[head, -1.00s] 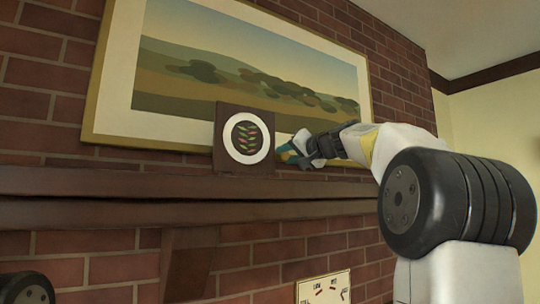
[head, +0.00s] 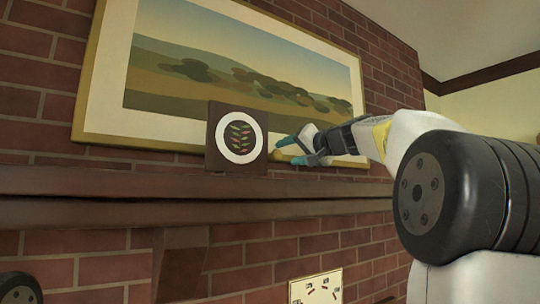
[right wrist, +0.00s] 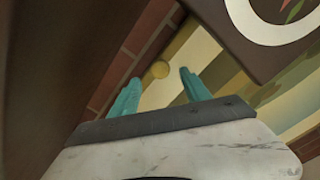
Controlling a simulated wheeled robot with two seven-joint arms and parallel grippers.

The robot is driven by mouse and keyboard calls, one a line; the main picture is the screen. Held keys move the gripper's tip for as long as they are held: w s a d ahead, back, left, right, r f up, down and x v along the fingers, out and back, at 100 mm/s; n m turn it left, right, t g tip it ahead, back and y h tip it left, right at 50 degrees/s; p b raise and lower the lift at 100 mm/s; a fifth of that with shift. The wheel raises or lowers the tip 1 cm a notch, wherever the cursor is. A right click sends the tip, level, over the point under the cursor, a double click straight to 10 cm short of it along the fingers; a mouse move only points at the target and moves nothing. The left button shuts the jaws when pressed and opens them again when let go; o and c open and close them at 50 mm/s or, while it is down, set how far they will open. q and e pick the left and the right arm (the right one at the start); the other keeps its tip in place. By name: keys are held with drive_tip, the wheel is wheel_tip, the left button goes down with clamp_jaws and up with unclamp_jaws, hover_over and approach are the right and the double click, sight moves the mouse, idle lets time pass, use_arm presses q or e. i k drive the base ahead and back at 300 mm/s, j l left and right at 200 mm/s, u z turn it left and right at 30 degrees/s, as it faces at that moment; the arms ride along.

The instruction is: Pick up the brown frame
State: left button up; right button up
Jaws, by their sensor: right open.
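The brown frame (head: 216,128) is a small dark square with a white ring and a leaf pattern in its middle. It stands upright on the mantel shelf, in front of the large painting. Part of it shows at the top right of the right wrist view (right wrist: 243,42). My right gripper (head: 288,148) is open and empty, just to the right of the frame and apart from it. Its two teal fingers (right wrist: 160,88) show spread in the right wrist view. My left gripper is not in view.
The dark wooden mantel (head: 90,182) runs along the brick wall (head: 35,90). A large gold-framed landscape painting (head: 240,75) leans behind the frame. A pale panel (head: 316,288) hangs below the mantel.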

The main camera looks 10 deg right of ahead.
sight(236, 144)
drive_tip(key=k+l, duration=0.1)
drive_tip(key=l, duration=0.25)
drive_tip(key=k+l, duration=0.1)
drive_tip(key=l, duration=0.25)
drive_tip(key=k+l, duration=0.1)
drive_tip(key=l, duration=0.25)
drive_tip(key=k+l, duration=0.1)
drive_tip(key=l, duration=0.2)
